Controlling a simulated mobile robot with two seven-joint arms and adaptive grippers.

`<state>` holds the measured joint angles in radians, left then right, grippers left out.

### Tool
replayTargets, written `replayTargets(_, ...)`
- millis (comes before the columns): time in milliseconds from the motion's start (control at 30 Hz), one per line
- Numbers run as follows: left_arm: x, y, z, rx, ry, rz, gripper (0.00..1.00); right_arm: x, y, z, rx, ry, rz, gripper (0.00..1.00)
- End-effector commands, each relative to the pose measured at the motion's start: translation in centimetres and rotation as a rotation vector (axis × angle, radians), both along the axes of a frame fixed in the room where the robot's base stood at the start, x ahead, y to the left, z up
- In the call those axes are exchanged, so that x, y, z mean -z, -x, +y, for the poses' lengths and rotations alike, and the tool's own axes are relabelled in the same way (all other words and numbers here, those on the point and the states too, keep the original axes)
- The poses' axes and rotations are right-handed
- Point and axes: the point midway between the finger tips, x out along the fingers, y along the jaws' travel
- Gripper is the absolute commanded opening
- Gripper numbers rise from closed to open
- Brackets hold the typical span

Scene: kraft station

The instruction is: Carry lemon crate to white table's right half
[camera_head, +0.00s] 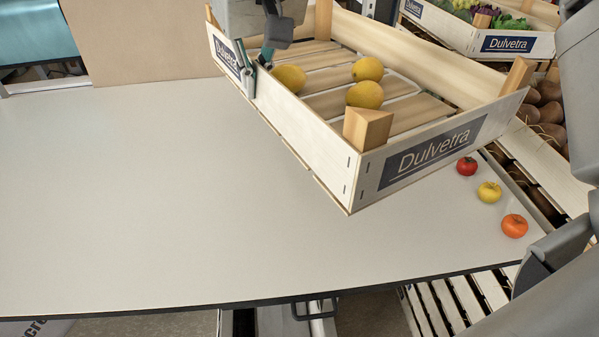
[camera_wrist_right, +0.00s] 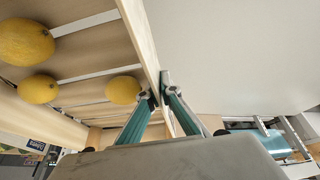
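The lemon crate (camera_head: 330,143) is a pale wooden box with dark Dulvetra labels and three lemons (camera_head: 365,94) inside. It looks tilted in the head view and overlaps the right part of the white table (camera_head: 150,190); I cannot tell whether its underside touches the tabletop. My right gripper (camera_head: 256,66) is at the crate's left side wall. In the right wrist view its fingers (camera_wrist_right: 160,91) lie on either side of that wall (camera_wrist_right: 143,40), shut on it. The lemons also show there (camera_wrist_right: 38,89). My left gripper is not in view.
Red (camera_head: 467,166), yellow (camera_head: 489,192) and orange (camera_head: 514,226) round fruits or vegetables lie near the table's right edge, close to the crate's labelled end. Another Dulvetra crate (camera_head: 505,44) with produce stands at the upper right. The table's left and middle are bare.

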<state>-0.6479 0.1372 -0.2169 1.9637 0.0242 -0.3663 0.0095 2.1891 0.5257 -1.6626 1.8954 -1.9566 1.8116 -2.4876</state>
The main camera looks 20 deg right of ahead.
Motion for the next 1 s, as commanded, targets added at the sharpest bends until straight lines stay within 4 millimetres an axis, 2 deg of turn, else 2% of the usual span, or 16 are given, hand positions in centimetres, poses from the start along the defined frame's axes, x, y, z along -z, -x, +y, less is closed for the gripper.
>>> replayTargets(400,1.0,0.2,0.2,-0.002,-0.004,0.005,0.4,8.9,0.1,0.0,-0.002,0.001,0.003,0.0)
replayTargets(600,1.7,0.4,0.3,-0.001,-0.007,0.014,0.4,12.7,0.0,0.0,-0.002,0.0,0.0,0.0)
replayTargets(733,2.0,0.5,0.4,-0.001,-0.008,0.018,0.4,14.1,0.0,0.0,-0.001,0.0,-0.002,0.0)
replayTargets(1000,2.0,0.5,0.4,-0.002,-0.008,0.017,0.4,15.5,0.0,0.0,0.0,0.0,-0.002,0.0)
